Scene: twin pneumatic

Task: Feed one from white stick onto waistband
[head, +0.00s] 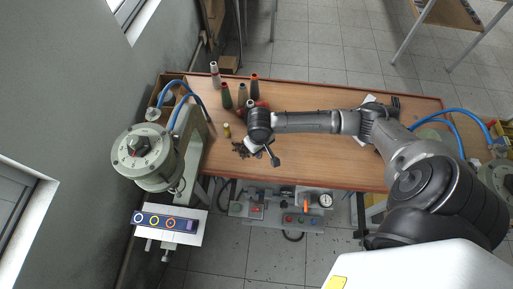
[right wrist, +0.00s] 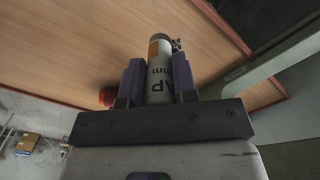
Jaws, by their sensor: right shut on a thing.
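My right gripper (right wrist: 160,78) is shut on a pale, whitish printed tube (right wrist: 160,68) with an orange label and dark lettering. A small dark metallic piece (right wrist: 176,44) shows beside the tube's top. In the head view my right arm reaches in from the right, and its gripper (head: 270,153) is over the wooden table's left part; the held tube is not clear there. A pale tube with a dark band (head: 214,72) stands at the table's back left. I cannot make out a waistband for certain. My left gripper is not in view.
Several tubes, including a green one (head: 227,96) and an orange-topped one (head: 254,87), stand at the back left. Small dark pieces (head: 242,150) lie near a yellow cylinder (head: 227,130). A round dial machine (head: 145,157) stands at the left. The table's front middle (head: 335,165) is clear.

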